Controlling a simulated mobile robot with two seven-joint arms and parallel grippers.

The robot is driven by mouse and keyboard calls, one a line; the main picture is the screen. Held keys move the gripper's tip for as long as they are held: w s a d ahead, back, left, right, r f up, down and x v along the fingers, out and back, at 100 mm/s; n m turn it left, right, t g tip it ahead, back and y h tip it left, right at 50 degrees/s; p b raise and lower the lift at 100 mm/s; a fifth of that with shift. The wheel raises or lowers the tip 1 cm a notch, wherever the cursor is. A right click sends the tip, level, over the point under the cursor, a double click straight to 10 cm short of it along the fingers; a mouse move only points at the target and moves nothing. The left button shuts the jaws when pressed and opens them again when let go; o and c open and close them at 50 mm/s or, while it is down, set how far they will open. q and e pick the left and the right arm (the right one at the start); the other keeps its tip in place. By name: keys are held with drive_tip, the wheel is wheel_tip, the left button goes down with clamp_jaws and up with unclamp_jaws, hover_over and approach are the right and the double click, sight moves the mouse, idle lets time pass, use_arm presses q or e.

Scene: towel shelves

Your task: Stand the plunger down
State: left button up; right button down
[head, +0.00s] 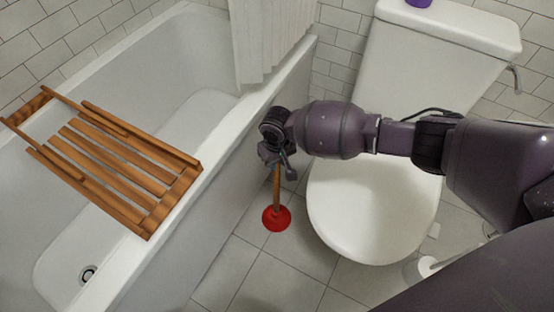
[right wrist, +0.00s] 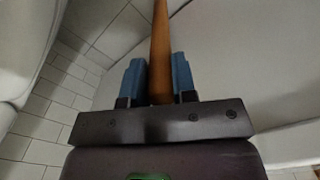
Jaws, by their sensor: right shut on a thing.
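The plunger has a red rubber cup (head: 276,218) and a wooden handle (head: 276,188). It is upright between the bathtub and the toilet, cup down, at or close to the tiled floor; I cannot tell whether it touches. My right gripper (head: 277,158) is around the upper handle. In the right wrist view the handle (right wrist: 160,50) runs between the two blue fingers of the gripper (right wrist: 160,85), which are shut on it. The cup is not in the right wrist view. My left gripper is not in view.
The white bathtub (head: 215,215) stands at the left with a wooden rack (head: 120,165) across it. The white toilet (head: 370,205) stands close to the right of the plunger. A white curtain (head: 265,40) hangs behind. Tiled floor (head: 285,280) in front is clear.

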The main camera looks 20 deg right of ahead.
drive_tip(key=c, duration=0.8)
unclamp_jaws()
drive_tip(key=shift+c, duration=0.2)
wheel_tip(320, 180, up, 10)
drive_tip(key=p, duration=0.4)
drive_tip(key=shift+w, duration=0.1)
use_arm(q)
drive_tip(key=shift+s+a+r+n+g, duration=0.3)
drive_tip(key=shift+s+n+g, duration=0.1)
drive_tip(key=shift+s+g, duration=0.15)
use_arm(e)
drive_tip(key=shift+r, duration=0.45)
